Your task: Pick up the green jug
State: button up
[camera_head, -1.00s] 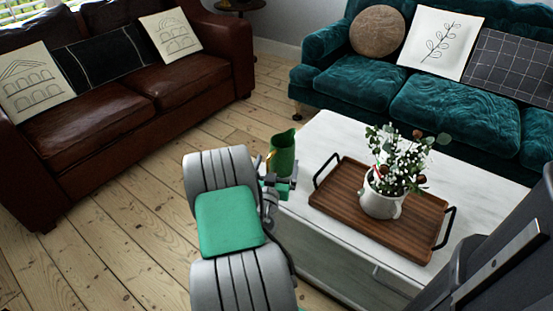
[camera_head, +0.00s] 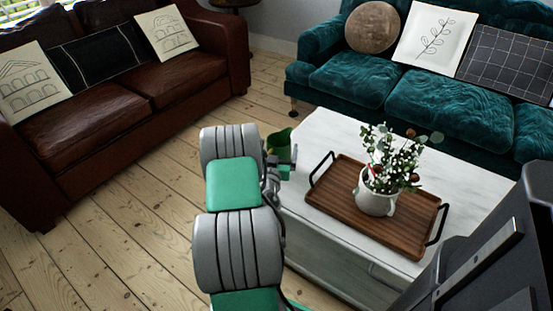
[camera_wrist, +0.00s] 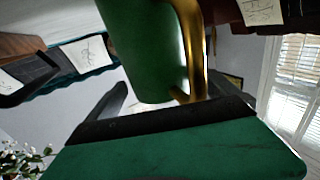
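The green jug (camera_head: 279,142) is at the left end of the white coffee table, partly hidden behind my gripper (camera_head: 284,170) and arm in the head view. In the wrist view the jug (camera_wrist: 148,55) fills the upper middle, with its gold handle (camera_wrist: 192,50) on its right side. My gripper (camera_wrist: 165,95) has its dark fingers spread wide, one left of the jug and one right of the handle. The jug lies ahead of and partly between them. Whether a finger touches it cannot be seen, nor can the jug's contact with the table.
The white coffee table (camera_head: 315,125) bears a wooden tray (camera_head: 345,180) with a white flower pot (camera_head: 375,199). A teal sofa (camera_head: 410,95) stands behind and a brown leather sofa (camera_head: 185,80) at the left. Bare floorboards (camera_head: 110,215) lie clear between.

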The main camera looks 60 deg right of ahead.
jog(key=c, duration=1.9)
jog(key=shift+c, duration=0.8)
jog(key=shift+r, duration=0.2)
